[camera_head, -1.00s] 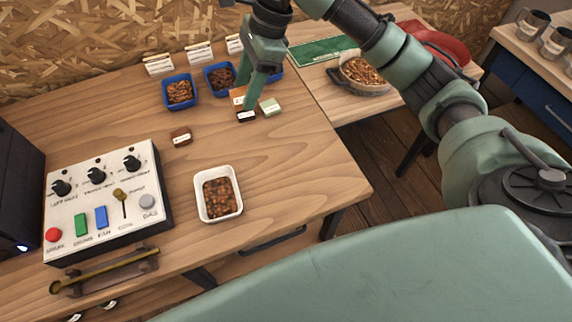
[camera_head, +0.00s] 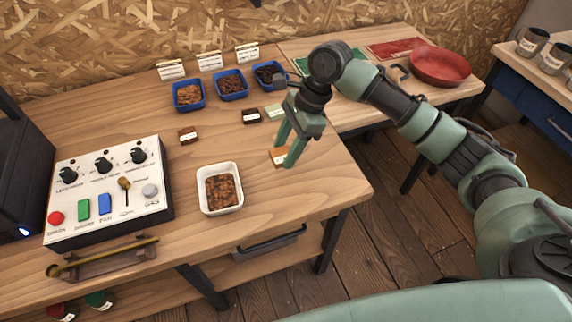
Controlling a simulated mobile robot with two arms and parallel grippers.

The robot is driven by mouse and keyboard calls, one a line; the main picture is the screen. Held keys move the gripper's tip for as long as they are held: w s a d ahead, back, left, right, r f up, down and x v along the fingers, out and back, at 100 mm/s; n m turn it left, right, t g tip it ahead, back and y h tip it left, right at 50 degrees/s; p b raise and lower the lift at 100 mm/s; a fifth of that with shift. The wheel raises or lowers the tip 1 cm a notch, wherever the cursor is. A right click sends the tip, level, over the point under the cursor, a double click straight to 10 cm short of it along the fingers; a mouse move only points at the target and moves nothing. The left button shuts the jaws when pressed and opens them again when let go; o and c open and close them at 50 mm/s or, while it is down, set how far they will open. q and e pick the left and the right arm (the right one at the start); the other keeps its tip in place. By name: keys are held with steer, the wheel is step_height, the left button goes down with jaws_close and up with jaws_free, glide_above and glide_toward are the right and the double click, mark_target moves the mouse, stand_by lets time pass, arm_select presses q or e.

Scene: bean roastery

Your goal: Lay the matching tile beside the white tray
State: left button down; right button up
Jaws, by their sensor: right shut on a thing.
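The white tray (camera_head: 238,206), filled with medium-brown beans, stands near the front of the table. My right gripper (camera_head: 286,155) is shut on an orange-brown tile (camera_head: 279,158) with a white label, to the right of and a little behind the tray, apart from it. I cannot tell whether the tile touches the table. A reddish-brown tile (camera_head: 187,136) lies behind the tray to the left. A dark brown tile (camera_head: 252,116) and a pale green tile (camera_head: 275,112) lie farther back. My left gripper is not in view.
Three blue trays of beans (camera_head: 188,107) stand at the back before white cards (camera_head: 210,60). A control panel (camera_head: 105,185) with knobs and buttons is at left. A red bowl (camera_head: 440,68) stands on the right-hand table. Bare wood surrounds the white tray's right side.

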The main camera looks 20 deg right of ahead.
mark_target(281, 175)
steer(key=shift+f, duration=0.35)
step_height(281, 175, down, 5)
steer(key=shift+r, duration=0.1)
steer(key=shift+f, duration=0.45)
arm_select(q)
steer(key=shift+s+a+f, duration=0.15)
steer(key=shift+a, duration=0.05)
arm_select(e)
steer(key=o, duration=1.4)
steer(key=shift+f, duration=0.1)
